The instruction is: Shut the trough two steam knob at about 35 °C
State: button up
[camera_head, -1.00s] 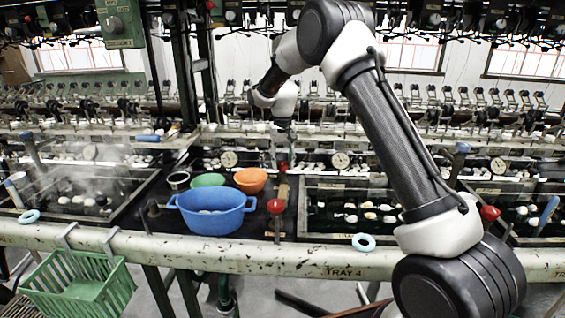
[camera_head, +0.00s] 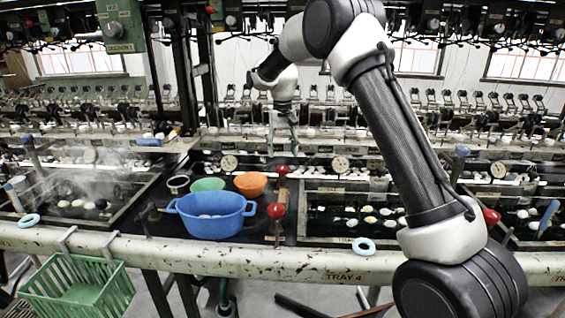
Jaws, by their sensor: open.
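My gripper (camera_head: 283,150) points down with its fingers apart, above and behind a red knob (camera_head: 282,170) on the strip between two basins. A second red knob (camera_head: 276,210) stands on a stem nearer the front rail, and a third (camera_head: 491,216) is at the right, partly behind my arm. I cannot tell which one is the trough two steam knob. Round dials stand behind the basins: one at the left (camera_head: 229,163), one in the middle (camera_head: 340,164) and one at the right (camera_head: 498,168). Their readings are too small to tell. Nothing shows between the fingers.
A blue two-handled tub (camera_head: 211,224), a green bowl (camera_head: 208,184) and an orange bowl (camera_head: 250,184) stand left of the knobs. Steam rises over the left basin (camera_head: 135,205). A green basket (camera_head: 75,285) hangs on the front rail (camera_head: 230,262). Reeling machinery crowds the back.

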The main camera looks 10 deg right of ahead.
aim_at(282, 166)
notch_tip(282, 166, up, 6)
jog(key=shift+f, duration=0.25)
dwell(0.4)
jog(key=s+d+f+n, duration=0.2)
jog(key=s+f, duration=0.1)
jog(key=s, duration=0.4)
jog(key=s+d+r+t, duration=0.1)
jog(key=s+d+r, duration=0.2)
jog(key=s, duration=0.9)
jog(key=s+d+r+t, duration=0.1)
jog(key=s+d+r, duration=0.2)
jog(key=s, duration=0.9)
jog(key=s+d+r+m+t, duration=0.1)
jog(key=s+d, duration=0.5)
jog(key=s, duration=0.7)
notch_tip(282, 166, up, 3)
jog(key=shift+d+f+t, duration=0.2)
jog(key=shift+d+t, duration=0.2)
jog(key=shift+t, duration=0.1)
